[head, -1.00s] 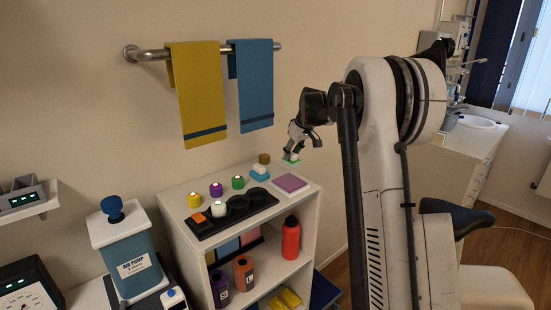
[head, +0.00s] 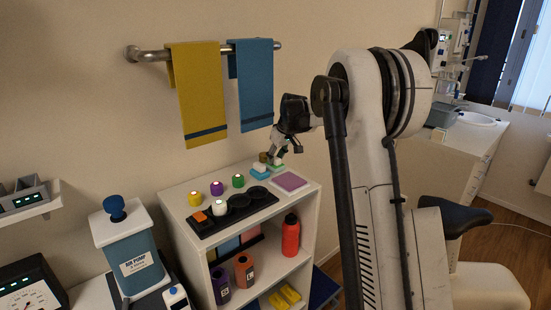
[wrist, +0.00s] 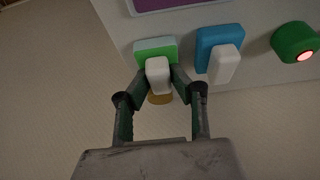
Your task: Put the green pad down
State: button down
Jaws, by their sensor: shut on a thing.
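The green pad (wrist: 152,46) has a white grip block (wrist: 157,72) on it. My gripper (wrist: 158,76) is shut on this white block, one finger on each side, in the wrist view. In the head view my gripper (head: 279,156) is over the back of the white shelf unit's top (head: 302,202), with the green pad (head: 278,168) under it at or very near the surface. I cannot tell whether the pad touches the top. A blue pad (wrist: 213,38) with a white block stands just beside it, a small gap apart.
A brown object (head: 263,157) stands close behind, partly hidden by my gripper in the wrist view (wrist: 160,98). A purple pad (head: 290,181) lies in front. A black tray (head: 222,222) and several coloured knobs are to the left. Towels (head: 200,95) hang above.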

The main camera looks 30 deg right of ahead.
jog(key=shift+f, duration=0.2)
jog(key=c, duration=1.5)
grip_release()
jog(key=shift+r, duration=0.1)
